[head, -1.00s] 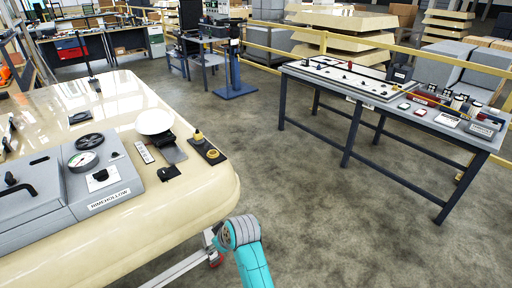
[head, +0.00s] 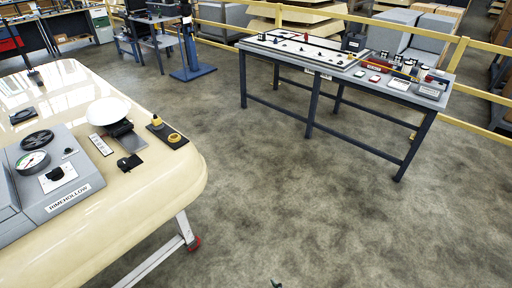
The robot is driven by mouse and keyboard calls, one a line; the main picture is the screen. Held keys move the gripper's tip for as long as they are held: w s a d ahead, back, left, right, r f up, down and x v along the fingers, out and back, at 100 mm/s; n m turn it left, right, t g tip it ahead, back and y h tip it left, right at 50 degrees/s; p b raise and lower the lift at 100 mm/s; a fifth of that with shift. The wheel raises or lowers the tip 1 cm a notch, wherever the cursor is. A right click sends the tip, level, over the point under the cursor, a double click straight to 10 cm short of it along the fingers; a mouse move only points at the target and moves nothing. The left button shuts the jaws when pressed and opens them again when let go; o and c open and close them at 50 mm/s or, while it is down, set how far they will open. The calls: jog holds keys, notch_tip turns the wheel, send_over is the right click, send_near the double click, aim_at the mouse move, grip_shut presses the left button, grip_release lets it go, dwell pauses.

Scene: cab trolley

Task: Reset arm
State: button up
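The cream cab trolley (head: 150,205) fills the left of the head view, with a grey console labelled RIMEHOLLOW (head: 62,165) on its top. My arm is almost wholly out of the picture; only a small dark teal tip shows at the bottom edge, too little to tell which part it is. My gripper is not in view, so whether it is open or shut and whether it holds anything is hidden.
A dark-legged workbench (head: 310,100) with small parts and boxes stands at the upper right. A yellow rail (head: 230,28) runs behind it. A white trolley leg with a red caster (head: 193,243) stands below the trolley edge. The concrete floor (head: 300,200) between is clear.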

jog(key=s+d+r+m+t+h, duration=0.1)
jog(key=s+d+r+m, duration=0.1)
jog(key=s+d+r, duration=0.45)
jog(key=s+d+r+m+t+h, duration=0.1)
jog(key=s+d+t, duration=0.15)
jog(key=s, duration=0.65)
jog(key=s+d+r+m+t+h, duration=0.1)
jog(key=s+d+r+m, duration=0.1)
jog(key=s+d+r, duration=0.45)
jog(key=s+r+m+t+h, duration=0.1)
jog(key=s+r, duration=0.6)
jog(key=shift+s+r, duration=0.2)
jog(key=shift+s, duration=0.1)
